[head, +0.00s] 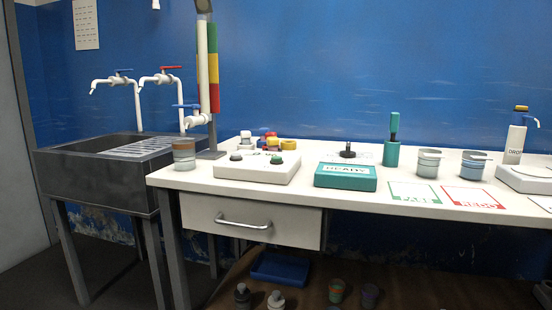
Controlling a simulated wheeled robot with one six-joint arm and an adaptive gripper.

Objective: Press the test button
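A low white box (258,173) stands on the left part of the white bench. On its top are a green round button (276,161) at the right and a dark round button (236,157) at the left. Small green marks lie between them, and I cannot read a label that tells which is the test button. A teal box (345,182) with a display reading "READY" stands to the right of the white box. My gripper is not in view.
The bench (390,203) holds a banded cup (184,154), a teal holder (391,154), two grey cups (429,163) (473,165), a dropper bottle (516,139), and green (414,193) and red (472,196) cards. A sink (95,177) stands left. A shut drawer (250,222) is below.

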